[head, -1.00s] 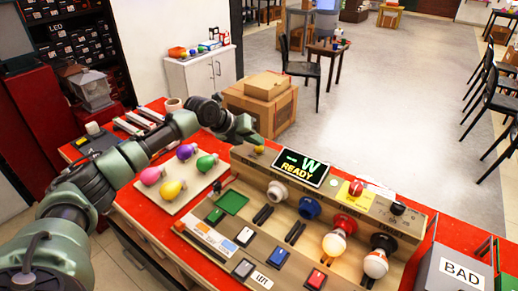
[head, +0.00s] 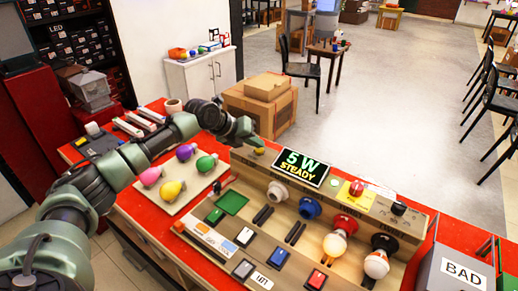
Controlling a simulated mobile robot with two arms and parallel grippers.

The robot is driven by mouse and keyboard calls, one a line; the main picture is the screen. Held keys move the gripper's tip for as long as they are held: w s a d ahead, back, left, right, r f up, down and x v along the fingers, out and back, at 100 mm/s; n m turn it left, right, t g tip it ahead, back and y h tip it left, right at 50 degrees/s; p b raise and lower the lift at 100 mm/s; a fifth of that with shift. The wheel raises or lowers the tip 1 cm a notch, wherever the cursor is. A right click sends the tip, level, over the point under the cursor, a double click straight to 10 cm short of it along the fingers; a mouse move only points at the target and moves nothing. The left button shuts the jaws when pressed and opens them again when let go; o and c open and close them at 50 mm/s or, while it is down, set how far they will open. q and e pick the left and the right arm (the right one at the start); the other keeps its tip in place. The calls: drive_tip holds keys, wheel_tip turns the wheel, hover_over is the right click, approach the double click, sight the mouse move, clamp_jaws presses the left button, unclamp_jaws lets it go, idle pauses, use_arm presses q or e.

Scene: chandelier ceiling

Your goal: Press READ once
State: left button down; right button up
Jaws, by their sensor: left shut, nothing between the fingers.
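The test bench console (head: 236,161) stands on the red table. A small yellow button (head: 259,151) sits on the console left of the display. No READ label is legible to me, so I cannot tell for certain which button bears it. My left gripper (head: 255,142) is shut and empty, its tips just above or touching the yellow button and partly covering it. A pale green round part (head: 334,182) sits right of the display. My right gripper is not in view.
White, blue, red and black sockets line the console; pale bulbs (head: 335,244) (head: 376,265) are at the red and black ones. A grey BAD bin (head: 452,262) is at right. Cardboard boxes (head: 262,105) stand behind.

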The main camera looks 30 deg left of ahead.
sight(256, 150)
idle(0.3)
use_arm(q)
drive_tip(key=shift+r+p, duration=0.6)
drive_tip(key=shift+r, duration=0.25)
drive_tip(key=shift+r+p, duration=1.75)
drive_tip(key=shift+r, duration=0.75)
